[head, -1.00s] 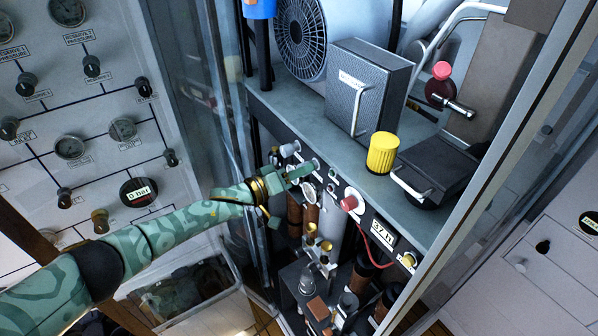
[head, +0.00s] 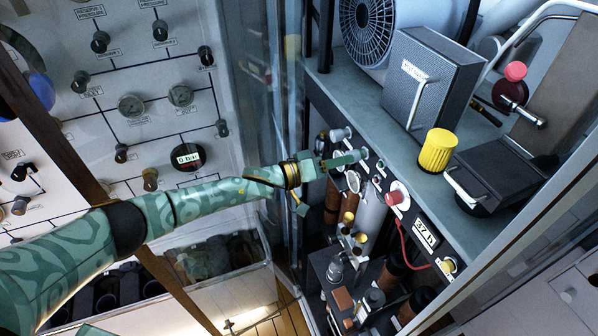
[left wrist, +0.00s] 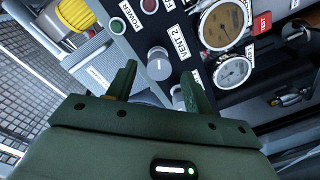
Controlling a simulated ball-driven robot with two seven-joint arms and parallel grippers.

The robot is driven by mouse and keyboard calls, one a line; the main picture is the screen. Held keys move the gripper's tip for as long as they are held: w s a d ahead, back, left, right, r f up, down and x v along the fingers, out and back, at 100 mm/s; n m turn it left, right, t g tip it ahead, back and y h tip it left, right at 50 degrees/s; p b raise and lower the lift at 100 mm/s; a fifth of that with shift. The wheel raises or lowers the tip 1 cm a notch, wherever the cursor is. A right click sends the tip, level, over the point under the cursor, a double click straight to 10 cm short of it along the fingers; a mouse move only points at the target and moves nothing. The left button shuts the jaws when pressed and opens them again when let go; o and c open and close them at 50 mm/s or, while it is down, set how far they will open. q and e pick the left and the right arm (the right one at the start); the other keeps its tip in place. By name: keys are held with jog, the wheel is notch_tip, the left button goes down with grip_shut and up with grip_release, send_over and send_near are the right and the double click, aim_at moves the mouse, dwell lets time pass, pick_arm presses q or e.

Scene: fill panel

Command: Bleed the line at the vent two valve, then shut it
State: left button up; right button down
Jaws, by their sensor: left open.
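In the left wrist view, the vent two valve is a grey round knob (left wrist: 158,64) on the dark panel, beside a white "VENT 2" label (left wrist: 182,42). My left gripper (left wrist: 160,82) is open, its two green fingers on either side of the knob's lower part in the picture. The knob lies ahead of the gap; I cannot tell whether a finger touches it. Another grey knob (left wrist: 179,98) is partly hidden by the right finger. In the head view, my left gripper (head: 345,161) is at the panel front and hides the knob.
A "POWER" label (left wrist: 118,8) and round gauges (left wrist: 232,71) surround the knob. In the head view, a yellow cap (head: 437,151) and a black box (head: 425,85) stand on the shelf above. A red button (head: 397,195) is right of the gripper, with bottles and fittings below.

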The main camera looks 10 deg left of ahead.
pick_arm(q)
jog(key=b+v, duration=0.1)
jog(key=v, duration=1.2)
jog(key=shift+b, duration=0.4)
jog(key=shift+a+f, duration=0.1)
jog(key=shift+a, duration=0.05)
dwell(0.4)
